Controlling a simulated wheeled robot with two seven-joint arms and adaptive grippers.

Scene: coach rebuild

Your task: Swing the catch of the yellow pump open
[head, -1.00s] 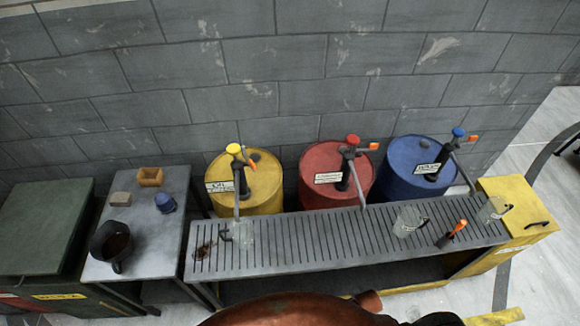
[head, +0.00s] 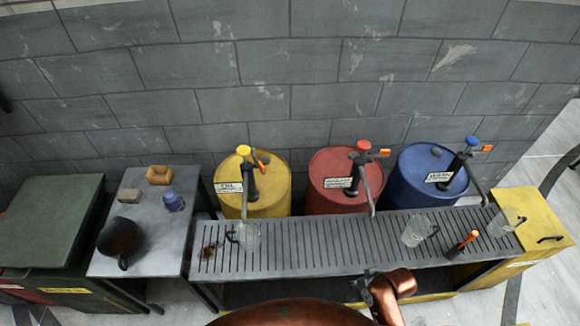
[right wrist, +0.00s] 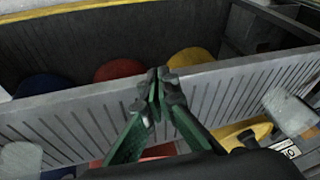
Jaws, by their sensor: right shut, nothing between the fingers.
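The yellow pump (head: 244,172) stands on the yellow drum (head: 270,198) at the left of three drums. It has a yellow knob, and its spout reaches forward toward the rack. A small orange-tipped catch (head: 263,160) sits just right of the knob; its exact position is too small to tell. My right gripper (head: 365,284) is low in the head view, in front of the rack and away from the pump. In the right wrist view its green fingers (right wrist: 158,84) are together with nothing between them. My left gripper is not in view.
Red (head: 340,195) and blue (head: 425,190) drums with pumps stand to the right. Glass mugs (head: 248,237) (head: 415,232) stand on the slatted rack (head: 320,250), with an orange-tipped tool (head: 462,243). A side table (head: 150,235) with a dark jug (head: 118,240) is at left.

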